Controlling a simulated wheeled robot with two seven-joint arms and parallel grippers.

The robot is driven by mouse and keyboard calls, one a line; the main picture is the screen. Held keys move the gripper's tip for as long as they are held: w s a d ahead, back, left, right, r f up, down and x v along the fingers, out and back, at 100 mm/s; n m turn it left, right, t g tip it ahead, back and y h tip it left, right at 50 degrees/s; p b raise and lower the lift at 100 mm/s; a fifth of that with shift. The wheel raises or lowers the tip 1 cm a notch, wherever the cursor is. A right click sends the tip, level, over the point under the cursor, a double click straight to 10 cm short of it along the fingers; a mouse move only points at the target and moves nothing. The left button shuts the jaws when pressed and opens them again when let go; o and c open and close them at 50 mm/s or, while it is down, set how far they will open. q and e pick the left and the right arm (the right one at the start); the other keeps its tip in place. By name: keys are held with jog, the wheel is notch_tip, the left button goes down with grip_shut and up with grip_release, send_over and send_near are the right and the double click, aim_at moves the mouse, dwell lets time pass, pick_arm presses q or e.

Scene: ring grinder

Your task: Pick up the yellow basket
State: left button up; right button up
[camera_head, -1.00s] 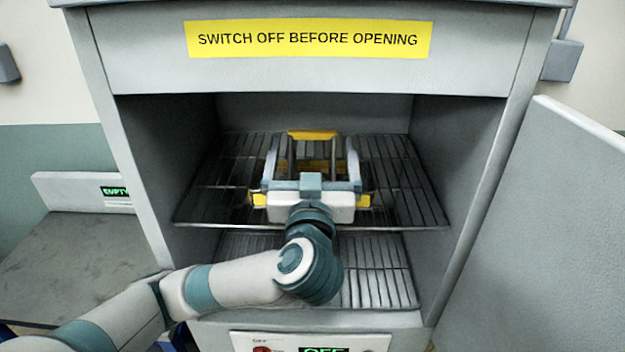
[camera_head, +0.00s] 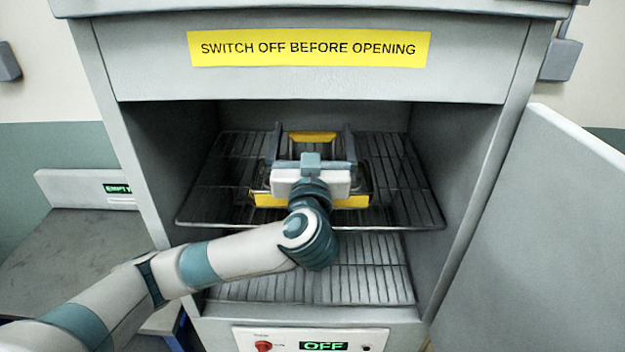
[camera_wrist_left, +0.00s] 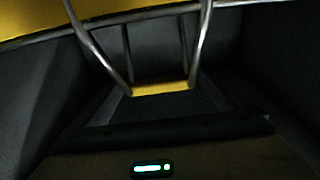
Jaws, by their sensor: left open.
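The yellow basket (camera_head: 268,201) sits on the upper wire rack inside the open grey cabinet. Its yellow front edge and a yellow bar at the back show in the head view; my gripper hides its middle. My left gripper (camera_head: 312,128) is open over the basket. Its two fingers reach toward the back, one on each side of the yellow back bar in the picture; I cannot tell whether they touch it. The left wrist view is dark and shows metal rods joined by a yellow bar (camera_wrist_left: 160,88). My right gripper is not in view.
The upper rack (camera_head: 405,190) has bare room beside the basket, and the lower rack (camera_head: 350,280) looks empty. Cabinet walls stand close on both sides. An open door (camera_head: 540,240) is at right. The panel reads OFF (camera_head: 324,346). A table (camera_head: 80,250) is at left.

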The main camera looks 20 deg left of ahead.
pick_arm(q)
jog(key=c, duration=1.8)
jog(key=shift+r, duration=0.1)
